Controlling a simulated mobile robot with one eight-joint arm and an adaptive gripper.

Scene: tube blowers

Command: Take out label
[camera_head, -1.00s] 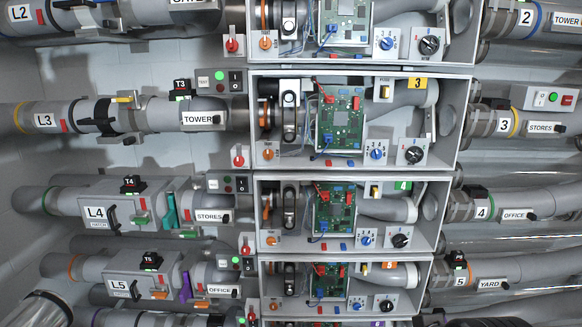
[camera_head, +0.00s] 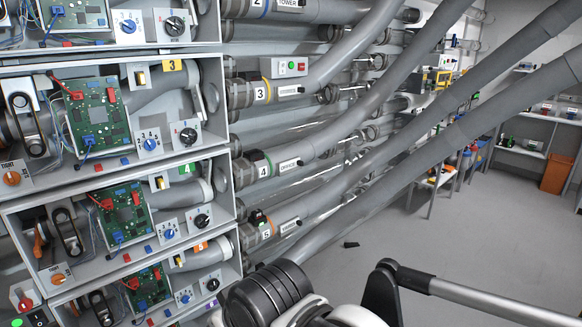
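Several white label plates sit on the grey tubes to the right of the cabinets. The top one, reading TOWER (camera_head: 287,3), is at the upper edge. Below it are a STORES label (camera_head: 290,90) beside number 3, an OFFICE label (camera_head: 290,164) beside number 4, and a lower label (camera_head: 290,226), too small to read surely, beside number 5. Which label is meant cannot be told. My arm links show at the bottom, apart from the labels in the picture. My gripper's fingertips are not visible.
Open cabinets with a green circuit board (camera_head: 98,115) and dials fill the left. Long grey tubes (camera_head: 450,120) slant to the upper right. A dark object (camera_head: 351,244) lies on the bare floor (camera_head: 440,240). Workbenches and an orange bin (camera_head: 556,173) stand farther right.

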